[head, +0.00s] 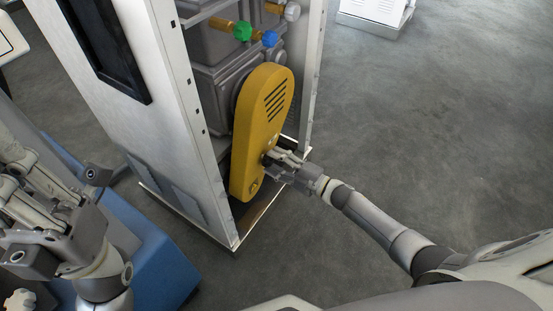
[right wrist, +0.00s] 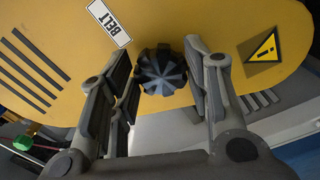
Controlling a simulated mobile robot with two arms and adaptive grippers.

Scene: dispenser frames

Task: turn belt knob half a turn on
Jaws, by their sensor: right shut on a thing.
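The belt knob (right wrist: 162,72) is a dark, ribbed knob on the yellow belt cover (head: 262,110), just below the white BELT label (right wrist: 109,24) in the right wrist view. My right gripper (head: 274,160) is at the lower part of the cover, its fingers on both sides of the knob and shut on it. In the head view the gripper hides the knob. I cannot read how far the knob is turned. My left gripper (head: 45,245) is at the lower left, away from the cover; its fingers are hard to make out.
The cover sits in an open-fronted white cabinet (head: 170,100) with a metal base rim. Green (head: 242,31) and blue (head: 269,39) knobs are above the cover. A yellow warning sign (right wrist: 263,48) is on the cover.

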